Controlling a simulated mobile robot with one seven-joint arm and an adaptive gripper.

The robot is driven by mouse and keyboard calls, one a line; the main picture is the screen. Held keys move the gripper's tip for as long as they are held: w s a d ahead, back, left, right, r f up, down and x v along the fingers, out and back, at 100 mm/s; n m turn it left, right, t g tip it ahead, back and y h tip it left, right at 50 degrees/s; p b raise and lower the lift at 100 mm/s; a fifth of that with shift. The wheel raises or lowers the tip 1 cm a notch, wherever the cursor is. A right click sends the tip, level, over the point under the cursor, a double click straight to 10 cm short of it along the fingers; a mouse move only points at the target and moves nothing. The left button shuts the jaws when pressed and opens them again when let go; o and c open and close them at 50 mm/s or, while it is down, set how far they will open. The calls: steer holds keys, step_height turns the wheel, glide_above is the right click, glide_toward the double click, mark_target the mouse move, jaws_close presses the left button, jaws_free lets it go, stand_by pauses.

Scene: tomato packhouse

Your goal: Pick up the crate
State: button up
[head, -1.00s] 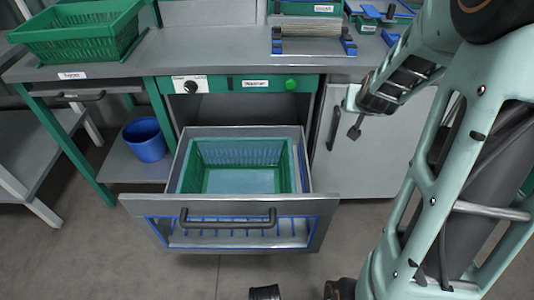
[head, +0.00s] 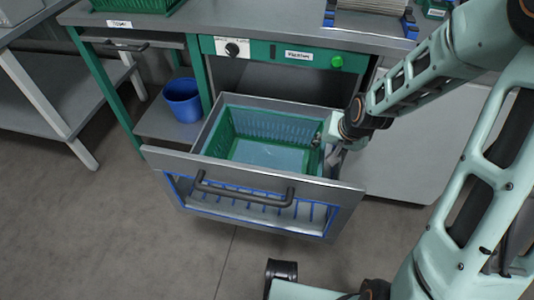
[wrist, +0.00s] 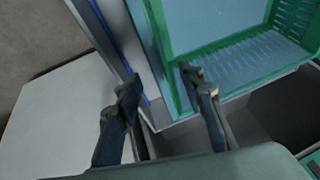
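A green crate (head: 226,134) with slatted walls and a pale blue-grey floor sits inside the pulled-out drawer (head: 262,176). It looks empty. In the wrist view the crate's green rim (wrist: 176,84) runs close to my gripper. My gripper (head: 326,140) is at the crate's right side, near the drawer's right wall. In the wrist view my gripper (wrist: 158,80) is open, its two dark fingers apart. One finger is near the crate's rim and the other is toward the drawer's side wall (wrist: 110,45). I cannot tell whether either finger touches the crate.
A grey worktop (head: 230,28) with a control panel (head: 285,54) is above the drawer. Another green crate (head: 135,5) stands on it at the left. A blue bucket (head: 183,100) is on the lower shelf. The floor in front is clear at the left.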

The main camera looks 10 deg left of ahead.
mark_target(324, 150)
steer(key=shift+w+b+x, duration=0.2)
steer(key=shift+b+x, duration=1.1)
steer(key=shift+x, duration=1.5)
steer(key=shift+d, duration=0.1)
steer(key=shift+f, duration=0.2)
steer(key=shift+c, duration=0.6)
jaws_close()
